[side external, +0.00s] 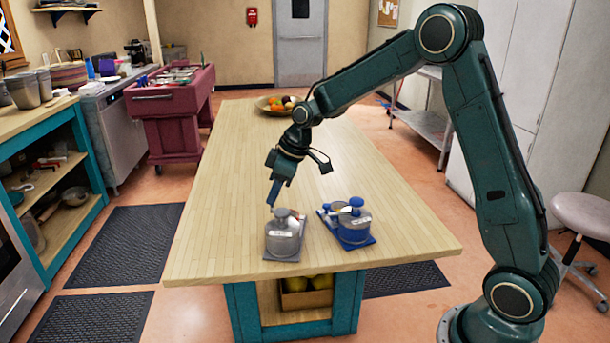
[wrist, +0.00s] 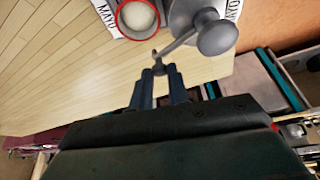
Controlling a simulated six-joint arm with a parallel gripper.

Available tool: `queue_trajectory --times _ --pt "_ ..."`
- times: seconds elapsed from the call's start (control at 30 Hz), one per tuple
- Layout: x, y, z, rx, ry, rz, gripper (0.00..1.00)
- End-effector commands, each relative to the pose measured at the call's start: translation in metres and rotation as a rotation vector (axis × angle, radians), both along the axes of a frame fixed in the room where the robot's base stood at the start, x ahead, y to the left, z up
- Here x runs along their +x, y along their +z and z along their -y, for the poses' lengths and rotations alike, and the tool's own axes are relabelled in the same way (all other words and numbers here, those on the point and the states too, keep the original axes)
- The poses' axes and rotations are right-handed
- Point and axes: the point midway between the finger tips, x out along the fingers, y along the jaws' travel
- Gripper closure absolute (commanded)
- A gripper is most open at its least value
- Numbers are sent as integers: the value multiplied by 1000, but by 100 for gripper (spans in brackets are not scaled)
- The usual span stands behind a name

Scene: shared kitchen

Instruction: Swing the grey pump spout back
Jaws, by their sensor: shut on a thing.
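The grey pump jar (side external: 284,241) stands upright near the front edge of the wooden table, with a pale label on its side. In the wrist view its round grey pump knob (wrist: 217,36) is at the upper right, and its thin grey spout (wrist: 180,42) runs from the head down-left. My gripper (side external: 271,205) points down at the left of the grey jar's top. In the wrist view my gripper (wrist: 159,70) is shut on the spout's outer end. The very tip is partly hidden between the fingers.
A blue pump jar (side external: 354,225) on a blue base stands close to the right of the grey one. A red-rimmed round opening with pale contents (wrist: 138,17) is beside the grey pump. A fruit bowl (side external: 264,106) is at the table's far end. The table's middle is clear.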

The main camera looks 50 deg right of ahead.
Motion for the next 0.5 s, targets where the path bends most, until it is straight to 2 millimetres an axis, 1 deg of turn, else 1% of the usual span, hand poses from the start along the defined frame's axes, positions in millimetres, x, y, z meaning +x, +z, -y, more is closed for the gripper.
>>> queue_trajectory --times 0.2,0.5 --pt "8 0 -12 1 208 2 100" --pt "13 0 -30 0 490 2 100"
